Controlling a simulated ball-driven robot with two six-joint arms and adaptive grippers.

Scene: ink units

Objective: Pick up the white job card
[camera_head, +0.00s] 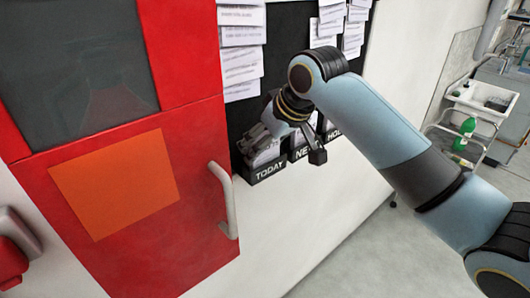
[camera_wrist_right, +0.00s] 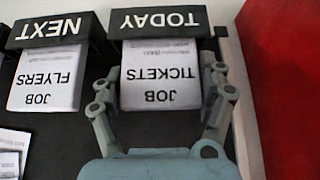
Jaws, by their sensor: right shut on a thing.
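The white job card reading "JOB TICKETS" (camera_wrist_right: 160,88) sits in the black holder labelled TODAY (camera_wrist_right: 185,20), upside down in the right wrist view. In the head view the card (camera_head: 266,155) is partly covered by my right gripper (camera_head: 262,140). In the wrist view the gripper's two fingers lie along the card's left and right edges, shut on it. The card's inner end is hidden in the holder. My left gripper is not in view.
The holder labelled NEXT (camera_wrist_right: 48,30) holds a white "JOB FLYERS" card (camera_wrist_right: 45,80) beside it. Printed sheets (camera_head: 241,50) hang on the black board above. A red door (camera_head: 130,220) with a grey handle (camera_head: 224,200) is at left. A trolley (camera_head: 480,100) stands at right.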

